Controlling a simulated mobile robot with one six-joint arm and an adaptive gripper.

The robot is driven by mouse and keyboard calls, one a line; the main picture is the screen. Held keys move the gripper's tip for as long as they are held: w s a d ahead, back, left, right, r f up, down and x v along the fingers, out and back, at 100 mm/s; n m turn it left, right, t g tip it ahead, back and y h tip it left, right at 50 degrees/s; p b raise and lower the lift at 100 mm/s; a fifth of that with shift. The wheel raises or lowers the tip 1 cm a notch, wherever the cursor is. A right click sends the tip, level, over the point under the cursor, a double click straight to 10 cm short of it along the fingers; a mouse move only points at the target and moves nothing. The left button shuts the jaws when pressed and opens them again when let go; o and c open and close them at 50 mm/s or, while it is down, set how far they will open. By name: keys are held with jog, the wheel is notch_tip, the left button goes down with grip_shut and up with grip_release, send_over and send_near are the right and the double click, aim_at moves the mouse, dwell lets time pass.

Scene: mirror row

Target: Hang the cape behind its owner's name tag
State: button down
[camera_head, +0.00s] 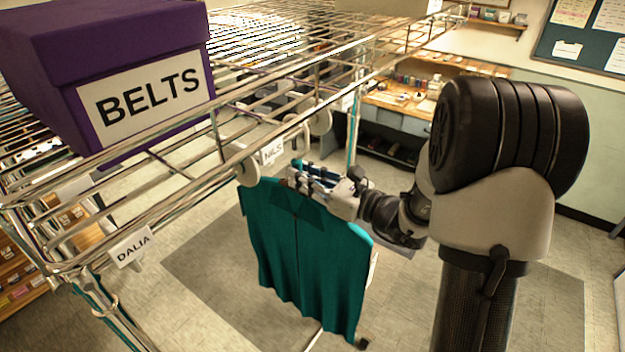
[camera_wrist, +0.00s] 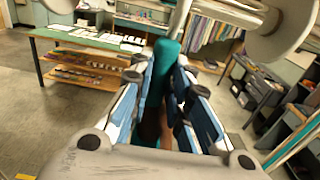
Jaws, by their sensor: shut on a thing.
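The teal cape (camera_head: 306,255) hangs below the rack's front rail in the head view, its collar at my gripper. My gripper (camera_head: 308,178) is shut on the cape near its top; in the wrist view teal cloth (camera_wrist: 165,62) shows between the blue-padded fingers (camera_wrist: 172,105). The NILS name tag (camera_head: 271,151) is on the rail just above the cape. The DALIA name tag (camera_head: 133,246) is on the rail to the lower left, apart from the cape. Whether the cape's hanger touches the rail is hidden in the head view.
A purple box labelled BELTS (camera_head: 140,98) sits on top of the wire rack (camera_head: 172,219). Pale round discs (camera_head: 239,160) sit along the rail near the cape. A workbench (camera_head: 400,105) stands behind. The floor below is mostly open.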

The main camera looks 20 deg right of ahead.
jog(key=shift+x, duration=1.95)
jog(key=shift+f+b, duration=1.45)
jog(key=shift+f, duration=0.25)
jog(key=c, duration=1.4)
grip_release()
jog(key=shift+o, duration=0.3)
jog(key=shift+s+f, duration=0.1)
jog(key=o, duration=0.5)
jog(key=shift+o, duration=0.2)
